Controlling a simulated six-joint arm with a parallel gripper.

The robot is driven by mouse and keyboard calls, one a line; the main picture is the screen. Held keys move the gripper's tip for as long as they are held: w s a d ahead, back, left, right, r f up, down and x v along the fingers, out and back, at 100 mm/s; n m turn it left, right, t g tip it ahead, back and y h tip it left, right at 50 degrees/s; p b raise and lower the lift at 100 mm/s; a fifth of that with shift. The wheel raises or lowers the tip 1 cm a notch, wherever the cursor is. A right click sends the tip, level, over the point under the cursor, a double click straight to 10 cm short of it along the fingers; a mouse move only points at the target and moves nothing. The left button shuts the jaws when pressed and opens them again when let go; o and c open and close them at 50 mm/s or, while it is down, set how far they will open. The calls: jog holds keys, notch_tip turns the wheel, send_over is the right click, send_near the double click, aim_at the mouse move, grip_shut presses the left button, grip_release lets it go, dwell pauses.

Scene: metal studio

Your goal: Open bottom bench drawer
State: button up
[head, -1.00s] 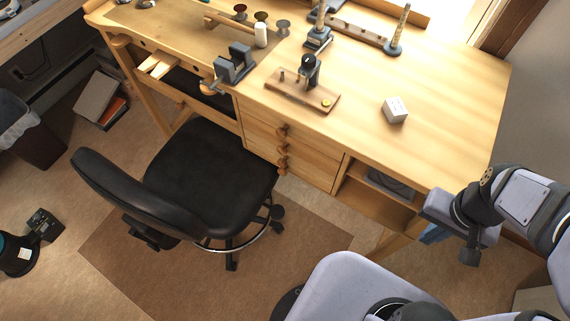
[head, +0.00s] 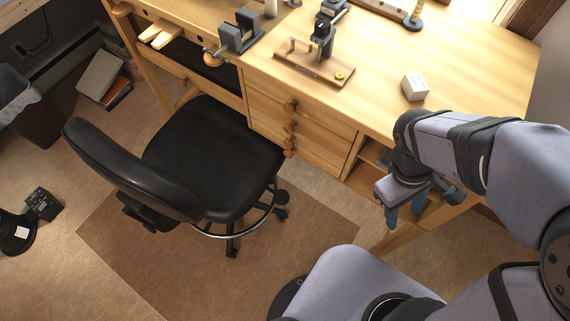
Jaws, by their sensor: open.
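The wooden bench (head: 460,75) has a stack of three drawers in its front, each with a round wooden knob. The bottom drawer (head: 265,133) looks shut, and its knob (head: 290,153) sticks out at the right of the drawer face. My gripper (head: 405,212) is open and empty, with blue fingers pointing down. It is in front of the open shelf to the right of the drawers, well apart from the bottom knob. The arm hides part of the shelf and the bench's right end.
A black office chair (head: 205,150) stands just left of the drawers, with its seat close to them. A white block (head: 414,87), a wooden tool stand (head: 310,66) and a vise (head: 240,32) are on the bench top. Floor in front of the drawers is clear right of the chair.

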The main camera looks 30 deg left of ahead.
jog(key=w+a+f+n+t+h+b, duration=0.1)
jog(key=a+f+n+t+h+b, duration=0.25)
jog(key=a+f+n+b, duration=0.55)
jog(key=n+t+y+b, duration=0.7)
jog(key=n+t+b, duration=0.8)
jog(key=b, duration=0.2)
send_near(287, 155)
jog(key=shift+w+d+r, duration=0.1)
jog(key=shift+w, duration=1.9)
jog(key=shift+w+d+r, duration=0.1)
jog(key=shift+w+r, duration=0.05)
jog(key=shift+w, duration=1.85)
jog(key=shift+c, duration=0.5)
jog(key=shift+a, duration=0.1)
grip_shut()
